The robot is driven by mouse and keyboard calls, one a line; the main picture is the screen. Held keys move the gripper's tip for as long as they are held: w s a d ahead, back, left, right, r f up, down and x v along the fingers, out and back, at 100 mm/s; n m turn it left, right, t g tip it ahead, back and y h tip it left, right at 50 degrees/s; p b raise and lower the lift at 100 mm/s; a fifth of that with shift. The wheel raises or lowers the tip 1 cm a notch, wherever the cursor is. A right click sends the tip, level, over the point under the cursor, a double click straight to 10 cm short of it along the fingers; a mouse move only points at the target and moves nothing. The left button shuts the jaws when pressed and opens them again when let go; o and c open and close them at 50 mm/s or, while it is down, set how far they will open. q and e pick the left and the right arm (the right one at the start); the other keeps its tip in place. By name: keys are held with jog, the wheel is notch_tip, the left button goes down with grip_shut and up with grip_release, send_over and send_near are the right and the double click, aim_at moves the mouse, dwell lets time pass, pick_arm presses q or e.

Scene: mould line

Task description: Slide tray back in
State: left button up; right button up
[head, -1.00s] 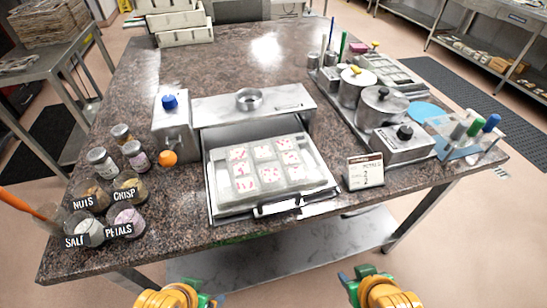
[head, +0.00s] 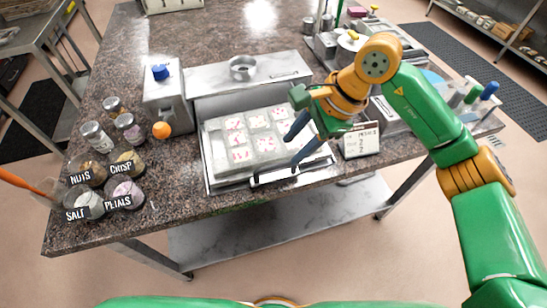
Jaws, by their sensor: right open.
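The metal tray (head: 216,178) sticks out toward me from under a long grey metal housing (head: 211,81) on the stone table. It holds a clear mould block with several cells (head: 239,140) with pink and white pieces. A dark handle bar (head: 268,179) runs along the tray's front edge. My right gripper (head: 290,153) is open above the right part of the tray, behind the handle, with its two dark fingers pointing down and left. I cannot tell whether the fingertips touch anything. The gripper and arm hide the tray's right rear corner. My left gripper is not in view.
Labelled jars (head: 127,192) fill the front left. A small sign (head: 360,140) stands close right of the tray, near my right arm. Pots stand behind the arm.

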aim_at(276, 165)
jog(key=p+x, duration=0.2)
jog(key=x, duration=0.4)
jog(key=shift+s+a, duration=0.1)
jog(key=shift+a, duration=0.1)
jog(key=shift+a+f, duration=0.1)
jog(key=shift+f, duration=0.25)
grip_shut()
dwell(0.7)
